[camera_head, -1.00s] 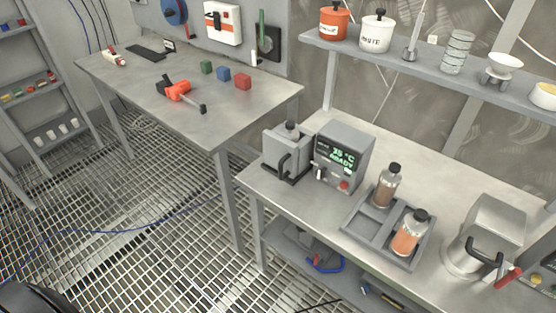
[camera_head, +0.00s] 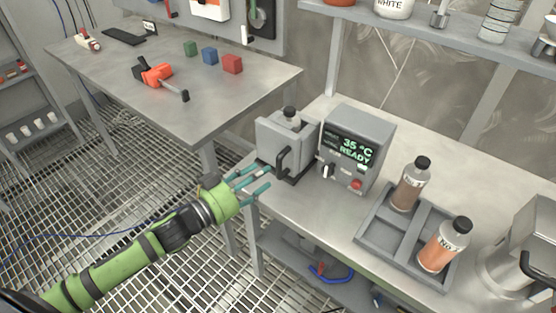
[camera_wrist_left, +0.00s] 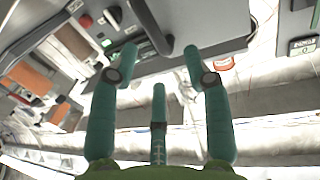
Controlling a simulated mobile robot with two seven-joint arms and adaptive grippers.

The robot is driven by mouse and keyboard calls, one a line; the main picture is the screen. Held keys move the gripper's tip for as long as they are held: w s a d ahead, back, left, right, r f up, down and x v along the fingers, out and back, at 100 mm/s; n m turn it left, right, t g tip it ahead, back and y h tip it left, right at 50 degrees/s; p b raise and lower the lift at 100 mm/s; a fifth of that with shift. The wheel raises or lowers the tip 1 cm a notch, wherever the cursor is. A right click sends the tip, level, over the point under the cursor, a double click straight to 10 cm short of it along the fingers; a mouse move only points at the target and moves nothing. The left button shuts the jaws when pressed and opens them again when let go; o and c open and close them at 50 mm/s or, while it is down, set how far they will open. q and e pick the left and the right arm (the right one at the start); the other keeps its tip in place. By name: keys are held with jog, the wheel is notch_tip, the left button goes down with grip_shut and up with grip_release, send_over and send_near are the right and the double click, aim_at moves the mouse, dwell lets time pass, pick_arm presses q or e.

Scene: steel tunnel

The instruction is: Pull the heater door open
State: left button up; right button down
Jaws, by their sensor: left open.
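The heater (camera_head: 275,138) is a small grey box at the near left corner of the right bench, with a dark-capped bottle in its top. Its door, on the front, carries a black bar handle (camera_head: 283,160) and looks shut. My left gripper (camera_head: 262,180), green with three teal fingers, is open and empty, just left of and below the handle, not touching it. In the left wrist view the dark handle (camera_wrist_left: 152,28) shows beyond the spread fingertips (camera_wrist_left: 162,62). My right gripper is not in view.
A control box (camera_head: 357,148) reading 35 °C READY, with a red button, stands right of the heater. A grey tray (camera_head: 385,241) holds two bottles. A steel appliance (camera_head: 530,245) stands at the far right. The left table (camera_head: 205,95) holds a tool and coloured cubes.

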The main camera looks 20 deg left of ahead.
aim_at(278, 162)
pick_arm(q)
jog(key=shift+w+d+r, duration=0.1)
jog(key=shift+d+r, duration=0.2)
jog(key=shift+r, duration=0.2)
jog(key=p+x, duration=0.1)
jog(key=x, duration=0.5)
jog(key=shift+w+d+f, duration=0.1)
jog(key=shift+w+d, duration=0.05)
jog(key=shift+c, duration=0.4)
grip_shut()
